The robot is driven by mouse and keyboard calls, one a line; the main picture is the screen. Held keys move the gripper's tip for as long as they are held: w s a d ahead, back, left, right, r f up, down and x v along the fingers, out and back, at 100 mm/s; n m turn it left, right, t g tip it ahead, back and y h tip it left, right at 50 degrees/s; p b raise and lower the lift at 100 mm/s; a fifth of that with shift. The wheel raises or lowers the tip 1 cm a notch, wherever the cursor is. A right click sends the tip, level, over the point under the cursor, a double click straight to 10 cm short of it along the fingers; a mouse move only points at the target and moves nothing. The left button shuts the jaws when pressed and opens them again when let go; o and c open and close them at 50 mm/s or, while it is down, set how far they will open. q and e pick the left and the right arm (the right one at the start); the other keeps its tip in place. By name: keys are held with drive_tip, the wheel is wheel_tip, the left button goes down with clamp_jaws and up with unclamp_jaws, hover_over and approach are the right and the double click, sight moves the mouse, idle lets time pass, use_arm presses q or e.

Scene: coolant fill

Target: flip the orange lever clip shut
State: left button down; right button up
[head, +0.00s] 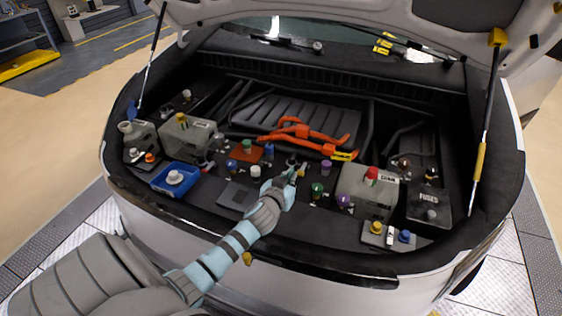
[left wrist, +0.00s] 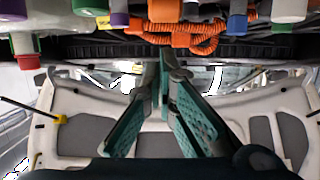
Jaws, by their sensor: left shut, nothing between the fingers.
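My left gripper (head: 297,172) reaches over the front edge of the engine bay, its fingers closed among the small coloured caps. In the left wrist view its teal fingers (left wrist: 172,65) converge with nothing visible between them. An orange block (left wrist: 165,10) is at the top edge of that view, beyond the fingertips and apart from them; I cannot tell whether it is the lever clip. In the head view an orange connector with cables (head: 302,131) lies behind the gripper. No lever clip is clearly recognisable there, and the gripper hides part of the area around its fingertips.
A purple cap (head: 326,168) and a green cap (head: 317,189) stand right of the gripper. A grey tank with a red cap (head: 366,192) is farther right. A blue tray (head: 162,183) is at left. The raised hood (head: 349,20) is above the bay.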

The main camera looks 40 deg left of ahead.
use_arm(q)
drive_tip(key=s, duration=0.3)
drive_tip(key=s+d, duration=0.1)
drive_tip(key=s, duration=0.2)
drive_tip(key=s+d+b, duration=0.1)
drive_tip(key=s, duration=0.2)
drive_tip(key=shift+d+r, duration=0.2)
drive_tip(key=shift+r, duration=0.05)
drive_tip(key=shift+s+d, duration=0.15)
drive_tip(key=shift+s, duration=0.4)
use_arm(e)
drive_tip(key=shift+s, duration=0.35)
